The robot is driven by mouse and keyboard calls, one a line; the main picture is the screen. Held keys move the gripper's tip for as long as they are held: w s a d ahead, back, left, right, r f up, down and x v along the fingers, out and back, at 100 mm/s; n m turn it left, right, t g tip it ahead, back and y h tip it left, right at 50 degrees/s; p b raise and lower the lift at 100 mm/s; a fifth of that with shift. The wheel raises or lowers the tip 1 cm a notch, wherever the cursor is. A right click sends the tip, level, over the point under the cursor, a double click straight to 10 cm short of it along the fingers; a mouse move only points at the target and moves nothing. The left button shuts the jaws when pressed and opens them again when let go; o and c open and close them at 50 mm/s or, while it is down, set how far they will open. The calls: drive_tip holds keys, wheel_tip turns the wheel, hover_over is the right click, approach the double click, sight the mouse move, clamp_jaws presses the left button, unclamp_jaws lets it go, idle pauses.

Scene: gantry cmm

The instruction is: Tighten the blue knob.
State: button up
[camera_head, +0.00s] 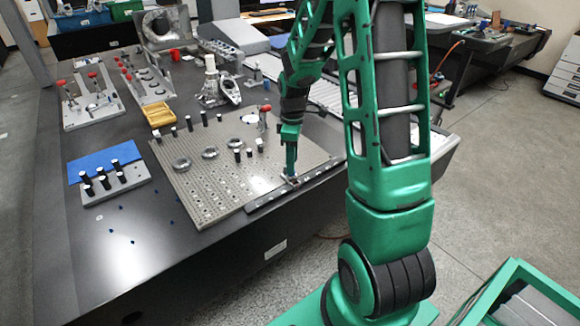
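No blue knob can be picked out for certain. My green arm reaches down over the table, and my gripper (291,180) points downward at the right front edge of the perforated fixture plate (205,205). Its fingertips are at a dark bar (320,171) along that edge. What lies between the fingers is too small and partly hidden, so I cannot tell if they are open or shut. Several tiny dark blue pieces (131,242) lie scattered on the dark table (90,270), left of the plate.
Washers (181,163) and black pins (238,156) stand on the plate. A grey block with black pegs (120,185) sits by a blue mat (85,165) at left. A yellow tray (160,116) and red-knobbed fixtures (92,108) stand behind. The table's front left is mostly clear.

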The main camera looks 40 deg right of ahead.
drive_tip(key=shift+f, duration=1.3)
drive_tip(key=shift+c, duration=0.4)
clamp_jaws()
drive_tip(key=shift+m, duration=0.4)
drive_tip(key=m, duration=0.4)
drive_tip(key=shift+m, duration=0.3)
drive_tip(key=shift+w+m, duration=0.1)
drive_tip(key=shift+m, duration=2.4)
